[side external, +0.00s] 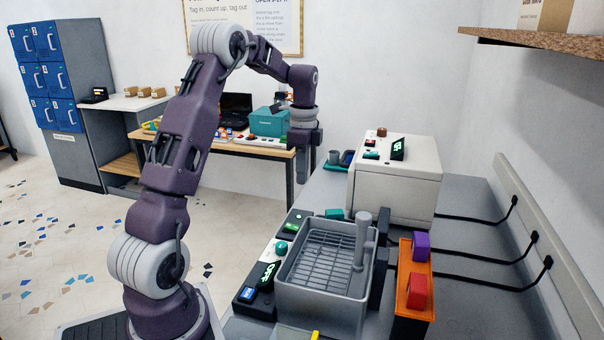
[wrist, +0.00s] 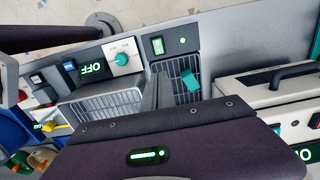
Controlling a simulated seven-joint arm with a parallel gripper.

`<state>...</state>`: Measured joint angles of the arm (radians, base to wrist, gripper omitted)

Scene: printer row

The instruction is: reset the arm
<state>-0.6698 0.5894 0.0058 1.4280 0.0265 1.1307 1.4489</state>
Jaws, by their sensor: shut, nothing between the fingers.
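My gripper (side external: 302,172) hangs at the end of my raised arm in the side external view, pointing down. It is above the far part of the grey bench, left of the white boxy machine (side external: 395,185), and touches nothing that I can see. Its fingers are shut and empty. In the wrist view the dark gripper body fills the lower middle, and the narrow grey fingers (wrist: 157,92) show above it, over the bench equipment. The bench surface (side external: 470,270) lies well below the fingers.
A grey basket tray (side external: 290,290) with an upright post stands at the bench front. An orange block (side external: 414,300) with purple and red knobs is to its right. Black cables run to the wall rail (side external: 515,215). A wooden shelf (side external: 540,38) juts out at upper right.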

